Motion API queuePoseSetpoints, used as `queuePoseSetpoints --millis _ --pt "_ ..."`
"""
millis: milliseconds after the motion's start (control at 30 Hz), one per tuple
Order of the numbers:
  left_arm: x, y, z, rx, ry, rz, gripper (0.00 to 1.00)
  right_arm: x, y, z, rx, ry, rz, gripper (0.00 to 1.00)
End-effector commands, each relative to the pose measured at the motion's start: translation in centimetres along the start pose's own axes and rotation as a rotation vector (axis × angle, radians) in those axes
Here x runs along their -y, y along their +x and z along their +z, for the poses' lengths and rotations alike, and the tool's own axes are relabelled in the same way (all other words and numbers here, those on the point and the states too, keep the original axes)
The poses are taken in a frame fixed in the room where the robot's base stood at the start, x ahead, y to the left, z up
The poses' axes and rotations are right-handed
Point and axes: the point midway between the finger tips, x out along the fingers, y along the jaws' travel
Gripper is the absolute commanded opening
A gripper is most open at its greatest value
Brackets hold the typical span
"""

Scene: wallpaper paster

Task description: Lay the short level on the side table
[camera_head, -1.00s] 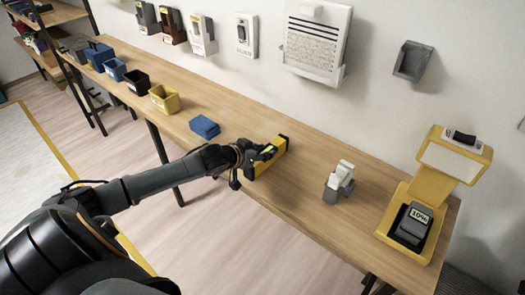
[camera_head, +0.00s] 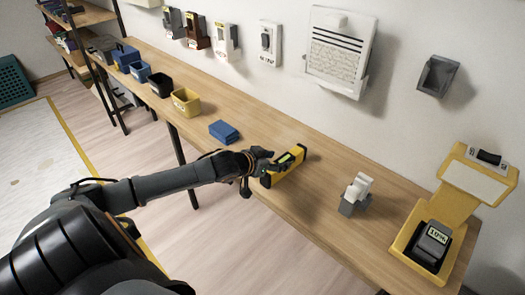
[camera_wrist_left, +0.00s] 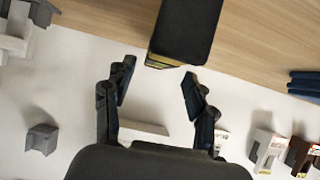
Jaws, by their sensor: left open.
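A yellow level (camera_head: 292,172) with dark parts rests on the wooden side table (camera_head: 320,215), near its front edge. My left gripper (camera_head: 274,161) is at the level and hides part of it in the head view. In the left wrist view, the gripper (camera_wrist_left: 155,88) has its fingers spread apart with nothing between them. A black-ended block with a yellow edge, which looks like the level (camera_wrist_left: 187,30), lies just beyond the fingertips. My right gripper is out of view.
A blue box (camera_head: 224,132) lies left of the level, with several bins farther left. A grey-and-white holder (camera_head: 356,194) and a yellow stand (camera_head: 470,185) are to the right. Several devices hang on the wall behind. Bare tabletop separates the level from the holder.

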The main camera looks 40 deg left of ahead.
Motion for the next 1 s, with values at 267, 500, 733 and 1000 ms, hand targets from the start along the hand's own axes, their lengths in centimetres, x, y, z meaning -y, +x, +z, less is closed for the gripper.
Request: queuePoseSetpoints --millis 267,500,733,1000 --pt "0.0 -4.7 0.2 0.004 0.003 0.001 0.56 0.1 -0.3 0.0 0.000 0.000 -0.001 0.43" --pt "0.0 -7.8 0.0 0.002 0.001 0.001 0.56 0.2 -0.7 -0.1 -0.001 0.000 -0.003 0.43" --pt "-0.1 -9.4 0.0 0.001 0.001 0.001 0.56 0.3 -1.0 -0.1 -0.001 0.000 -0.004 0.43" --pt "0.0 -9.8 -0.1 -0.001 0.002 0.000 0.56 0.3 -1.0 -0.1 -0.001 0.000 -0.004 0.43"
